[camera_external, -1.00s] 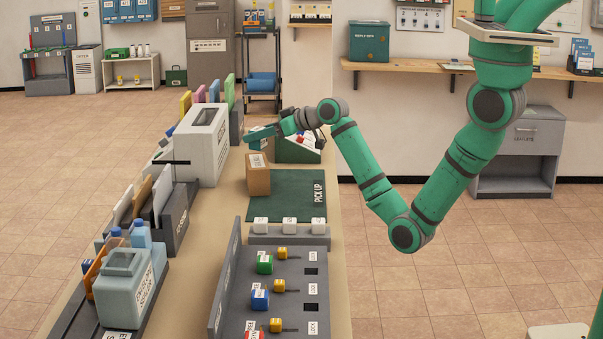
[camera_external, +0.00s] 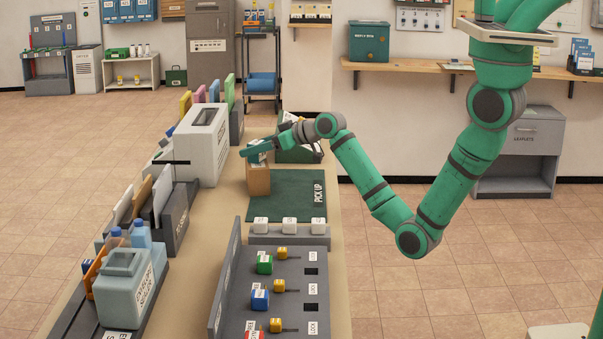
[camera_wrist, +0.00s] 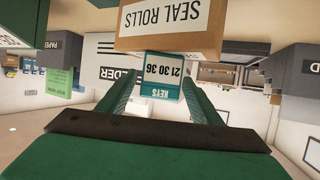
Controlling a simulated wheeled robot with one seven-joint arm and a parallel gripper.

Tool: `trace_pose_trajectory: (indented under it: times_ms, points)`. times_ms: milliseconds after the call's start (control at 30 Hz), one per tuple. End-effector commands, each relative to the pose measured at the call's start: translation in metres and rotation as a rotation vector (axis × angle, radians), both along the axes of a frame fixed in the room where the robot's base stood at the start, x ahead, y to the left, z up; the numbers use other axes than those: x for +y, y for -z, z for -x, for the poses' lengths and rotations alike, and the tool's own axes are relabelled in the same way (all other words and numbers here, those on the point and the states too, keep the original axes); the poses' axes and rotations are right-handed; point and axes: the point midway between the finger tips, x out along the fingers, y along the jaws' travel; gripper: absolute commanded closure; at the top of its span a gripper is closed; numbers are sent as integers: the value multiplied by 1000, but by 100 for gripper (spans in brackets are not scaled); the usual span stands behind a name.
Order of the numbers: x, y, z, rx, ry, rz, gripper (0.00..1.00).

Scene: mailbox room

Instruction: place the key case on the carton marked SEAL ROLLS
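The carton marked SEAL ROLLS (camera_external: 258,182) is a brown box on the counter, at the far end of the green mat. In the wrist view the carton (camera_wrist: 170,38) fills the top, its label upside down. The key case (camera_wrist: 162,72), teal with a white label reading KEYS and 21 30 36, sits between my two green fingertips, which close on its sides. My gripper (camera_external: 256,151) is directly over the carton's top, low and nearly level. The case's edge meets the carton's top edge in the wrist view; I cannot tell whether they touch.
The green PICK UP mat (camera_external: 290,192) is clear in front of the carton. A dark green bin (camera_external: 298,150) with items stands behind my gripper. A tall light grey case (camera_external: 202,145) stands to the left. A grey lock board (camera_external: 285,290) lies nearer.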

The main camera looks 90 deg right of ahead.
Motion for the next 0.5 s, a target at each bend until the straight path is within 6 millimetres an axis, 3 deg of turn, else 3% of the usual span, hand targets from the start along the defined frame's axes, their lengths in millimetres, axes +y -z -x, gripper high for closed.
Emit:
trace_pose_trajectory:
  times_ms: [267,500]
  points:
    - [0,-5,0,-2,1,1,41]
    - [12,-17,31,-2,1,0,41]
